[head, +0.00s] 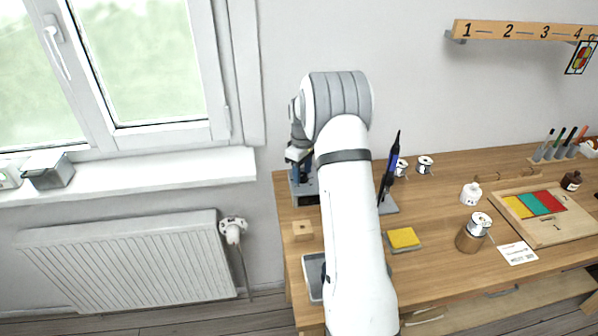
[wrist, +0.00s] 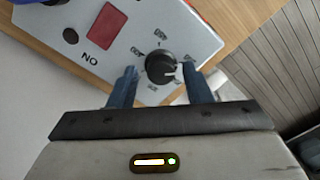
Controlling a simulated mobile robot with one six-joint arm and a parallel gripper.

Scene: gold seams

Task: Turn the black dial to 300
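The black dial (wrist: 160,66) sits on a light grey control panel (wrist: 190,25) in the wrist view. Its white pointer mark is toward the lower right in that picture. Small number labels ring the dial, too blurred to read surely. My gripper (wrist: 162,74) is open, with one blue-grey finger on each side of the dial. A gap shows on both sides; I cannot tell how far above the panel the fingertips are. In the head view the grey unit (head: 305,198) stands at the table's left end, with my gripper over it; my arm partly hides it and the dial does not show.
The panel has a dark red display (wrist: 107,25) and "ON" lettering. In the head view a black and blue pen-like tool (head: 391,165) stands in a holder right of my arm. A yellow pad (head: 403,238) and a small wooden block (head: 303,230) lie nearby. A wall and window are behind.

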